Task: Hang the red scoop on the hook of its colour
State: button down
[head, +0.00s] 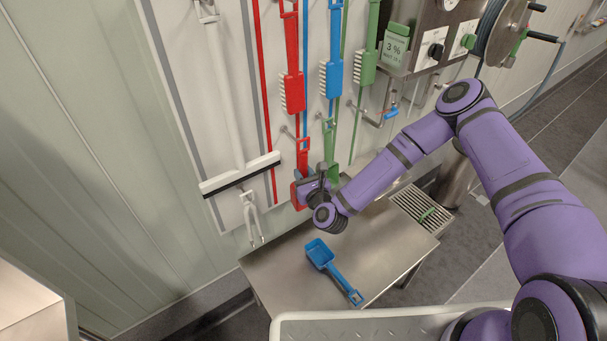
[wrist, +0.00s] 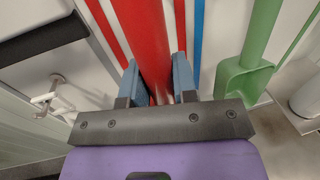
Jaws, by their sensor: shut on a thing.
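The red scoop (head: 303,158) is upright against the wall panel, its looped handle end up and its pan low, partly hidden by my gripper. My gripper (head: 308,183) is shut on it; in the wrist view the red handle (wrist: 143,35) runs between the two blue-grey fingers (wrist: 157,82). A thin hook (head: 287,130) sticks out beside the red wall strip (head: 262,90), close to the scoop's top loop. I cannot tell whether the loop is around a hook.
A green scoop (head: 330,150) hangs just right, also in the wrist view (wrist: 245,78). Red (head: 292,85), blue (head: 332,75) and green brushes (head: 366,65) hang above. A white squeegee (head: 238,165) is at left. A blue scoop (head: 320,254) lies on the steel table (head: 280,275).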

jog(key=shift+w+a, duration=0.1)
jog(key=shift+a+x, duration=0.2)
jog(key=shift+x, duration=1.1)
jog(key=shift+a+x, duration=0.25)
jog(key=shift+x, duration=1.05)
jog(key=shift+f, duration=0.8)
jog(key=c, duration=0.8)
grip_release()
jog(key=shift+s, duration=0.25)
jog(key=v, duration=1)
jog(key=shift+s+d, duration=0.1)
jog(key=shift+s, duration=0.25)
